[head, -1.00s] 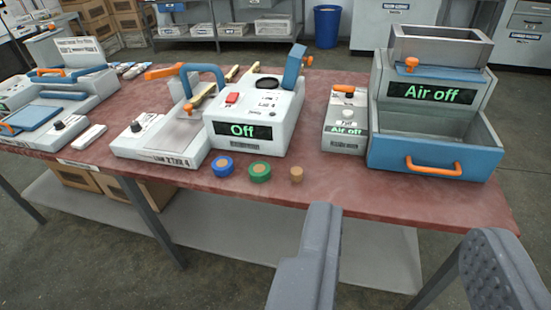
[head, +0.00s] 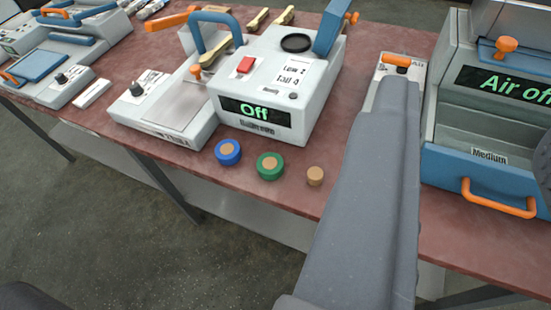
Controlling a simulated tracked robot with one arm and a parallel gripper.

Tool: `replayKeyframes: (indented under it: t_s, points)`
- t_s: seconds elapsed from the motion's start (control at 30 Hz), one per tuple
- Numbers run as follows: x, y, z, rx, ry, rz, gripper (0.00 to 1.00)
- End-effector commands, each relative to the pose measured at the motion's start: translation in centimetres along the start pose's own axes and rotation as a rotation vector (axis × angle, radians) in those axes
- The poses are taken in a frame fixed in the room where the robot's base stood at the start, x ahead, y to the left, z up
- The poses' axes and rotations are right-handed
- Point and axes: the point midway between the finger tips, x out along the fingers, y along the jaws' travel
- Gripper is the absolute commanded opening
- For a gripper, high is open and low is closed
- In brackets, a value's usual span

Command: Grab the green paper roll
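The green paper roll (head: 270,167) is a short cylinder with a green side and a tan centre. It sits upright near the front edge of the red table, between a blue roll (head: 228,152) and a small plain tan roll (head: 315,176). My gripper (head: 212,182) is open and empty. One long grey finger stands large at the right of the rolls, apart from them. A dark shape in the bottom left corner looks like the other finger, mostly out of frame.
A white machine with an "Off" display (head: 253,116) stands just behind the rolls. A blue-and-grey "Air off" machine (head: 490,163) stands at the right, and a small control box (head: 397,64) is partly hidden by my finger. The red table (head: 190,177) ends just in front of the rolls.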

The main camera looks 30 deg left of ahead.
Motion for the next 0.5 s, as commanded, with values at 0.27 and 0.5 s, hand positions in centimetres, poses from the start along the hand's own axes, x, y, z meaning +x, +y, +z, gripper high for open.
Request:
replayKeyframes:
  t_s: [0.27, 0.5]
  points:
    - [2.8, -1.8, 1.1, 0.002, -0.018, -0.052, 0.79]
    - [13.1, -10.8, 9.3, 0.038, -0.095, -0.228, 0.79]
